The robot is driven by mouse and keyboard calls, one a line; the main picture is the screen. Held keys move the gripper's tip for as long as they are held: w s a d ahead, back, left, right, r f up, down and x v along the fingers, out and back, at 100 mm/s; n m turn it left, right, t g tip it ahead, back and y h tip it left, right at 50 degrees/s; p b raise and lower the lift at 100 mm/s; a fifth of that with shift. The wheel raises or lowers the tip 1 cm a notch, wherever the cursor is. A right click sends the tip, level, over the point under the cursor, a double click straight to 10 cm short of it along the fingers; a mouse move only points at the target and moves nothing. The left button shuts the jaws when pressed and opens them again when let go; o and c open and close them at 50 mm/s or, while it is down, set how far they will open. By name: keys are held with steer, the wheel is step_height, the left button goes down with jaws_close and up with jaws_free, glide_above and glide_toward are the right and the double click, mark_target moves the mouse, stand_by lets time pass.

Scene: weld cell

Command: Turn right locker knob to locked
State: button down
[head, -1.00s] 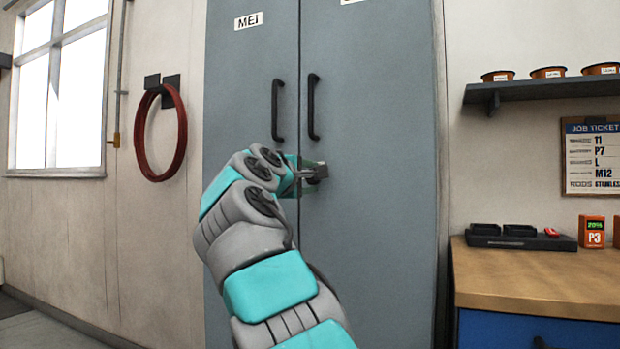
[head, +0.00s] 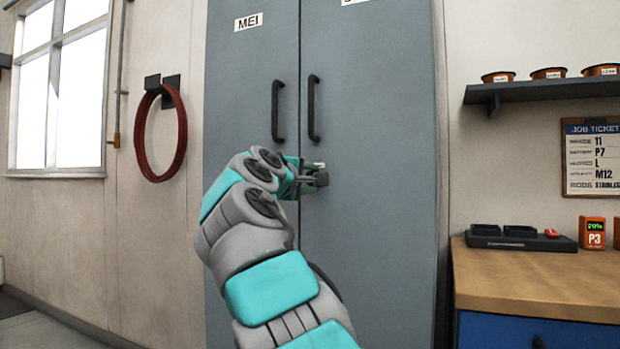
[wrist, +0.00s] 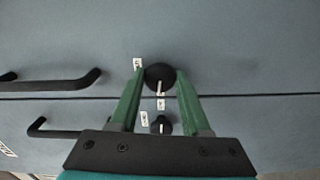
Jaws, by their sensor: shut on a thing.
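The grey locker (head: 380,220) has two doors. The right locker knob (wrist: 160,76) is round and black with a white pointer line, and it sits between my green fingertips in the wrist view. Its pointer runs down the wrist picture, toward a small white label (wrist: 160,104); another label (wrist: 137,64) lies beside the knob's upper left. The label text is too small to read. My gripper (wrist: 160,78) is shut on this knob. In the head view my gripper (head: 319,178) is at the right door near the seam and hides the knob.
A second black knob (wrist: 160,124), on the left door, lies between my fingers nearer the palm. Two black door handles (head: 278,111) (head: 313,107) stand above my gripper. A wooden-topped bench (head: 540,275) is at the right, and a red hose coil (head: 182,130) hangs at the left.

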steer(key=shift+f+m+p, duration=0.1)
steer(key=shift+m+p, duration=0.3)
steer(key=shift+m, duration=7.9)
steer(key=shift+c, duration=1.8)
jaws_free()
